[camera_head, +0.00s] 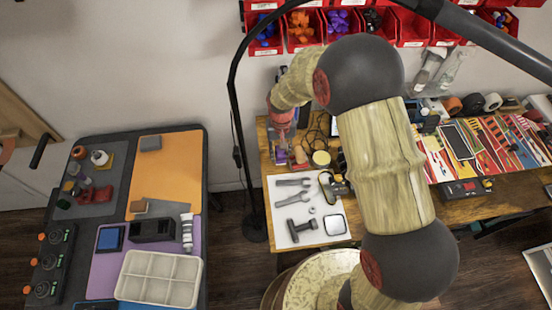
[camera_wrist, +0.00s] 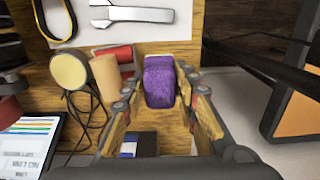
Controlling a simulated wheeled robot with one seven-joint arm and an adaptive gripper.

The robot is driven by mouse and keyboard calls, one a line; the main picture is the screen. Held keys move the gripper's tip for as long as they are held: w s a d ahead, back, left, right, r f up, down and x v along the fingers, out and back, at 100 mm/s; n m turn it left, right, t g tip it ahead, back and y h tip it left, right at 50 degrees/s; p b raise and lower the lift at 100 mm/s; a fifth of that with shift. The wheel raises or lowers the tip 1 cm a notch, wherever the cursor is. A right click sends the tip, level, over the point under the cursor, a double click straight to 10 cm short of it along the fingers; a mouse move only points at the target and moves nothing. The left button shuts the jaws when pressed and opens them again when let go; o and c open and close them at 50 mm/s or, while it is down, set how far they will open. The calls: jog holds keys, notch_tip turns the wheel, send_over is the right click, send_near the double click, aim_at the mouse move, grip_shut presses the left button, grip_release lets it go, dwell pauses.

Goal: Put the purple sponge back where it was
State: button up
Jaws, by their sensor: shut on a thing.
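I cannot tell whether the sponge touches the bench surface.
A tan cylinder (camera_wrist: 104,72) and a yellow round lid (camera_wrist: 69,71) stand close beside the sponge. A white mat (camera_head: 280,228) with wrenches lies in front. A tool cart (camera_head: 205,170) stands left across a floor gap. Red bins (camera_head: 412,28) hang behind.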

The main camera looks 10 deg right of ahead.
jog(key=shift+w+a+f, duration=0.3)
jog(key=shift+w+f, duration=0.05)
jog(key=shift+f, duration=0.25)
jog(key=shift+w+a+f, duration=0.3)
jog(key=shift+f, duration=0.25)
jog(key=shift+w+a+f+b, duration=0.1)
jog(key=shift+f+b, duration=0.7)
jog(key=shift+f, duration=0.75)
jog(key=shift+f, duration=0.15)
jog(key=o, duration=1)
